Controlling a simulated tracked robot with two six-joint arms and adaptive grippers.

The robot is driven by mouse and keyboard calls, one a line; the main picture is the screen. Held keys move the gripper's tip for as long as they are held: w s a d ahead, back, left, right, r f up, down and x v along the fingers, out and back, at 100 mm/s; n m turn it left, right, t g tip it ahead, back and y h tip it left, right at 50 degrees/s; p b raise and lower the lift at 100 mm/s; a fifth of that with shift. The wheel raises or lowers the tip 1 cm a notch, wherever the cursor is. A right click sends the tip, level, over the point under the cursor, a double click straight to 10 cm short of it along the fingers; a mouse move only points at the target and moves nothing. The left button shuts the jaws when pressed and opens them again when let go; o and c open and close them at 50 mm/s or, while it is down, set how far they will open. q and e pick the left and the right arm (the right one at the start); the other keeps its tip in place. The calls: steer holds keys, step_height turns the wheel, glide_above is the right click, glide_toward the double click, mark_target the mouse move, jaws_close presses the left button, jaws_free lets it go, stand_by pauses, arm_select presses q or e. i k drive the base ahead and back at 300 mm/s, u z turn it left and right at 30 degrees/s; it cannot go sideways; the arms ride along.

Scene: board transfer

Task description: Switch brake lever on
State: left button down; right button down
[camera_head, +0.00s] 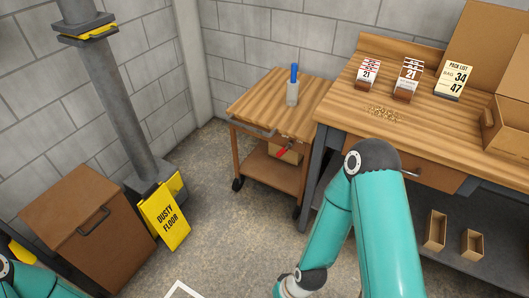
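A wooden cart (262,97) with dark casters stands left of the workbench. A lever with a red end (281,153) sits at the cart's front, just under the top; I take it to be the brake lever. Its red end points down and left. A grey push handle (251,130) is beside it, to the left. My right arm comes down in the front right of the cart, and its gripper is below the picture's edge. Only a bit of my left arm shows in the bottom left corner; its gripper is out of view.
A blue-capped bottle (292,86) stands on the cart. The workbench (345,100) holds card packs, a pile of small pieces (383,113) and cardboard boxes. A yellow "Dusty floor" sign (166,219) and a brown cabinet (90,222) stand left. The floor between is clear.

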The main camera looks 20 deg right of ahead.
mark_target(284, 149)
steer(key=u, duration=0.1)
steer(key=i, duration=1)
steer(key=z, duration=0.1)
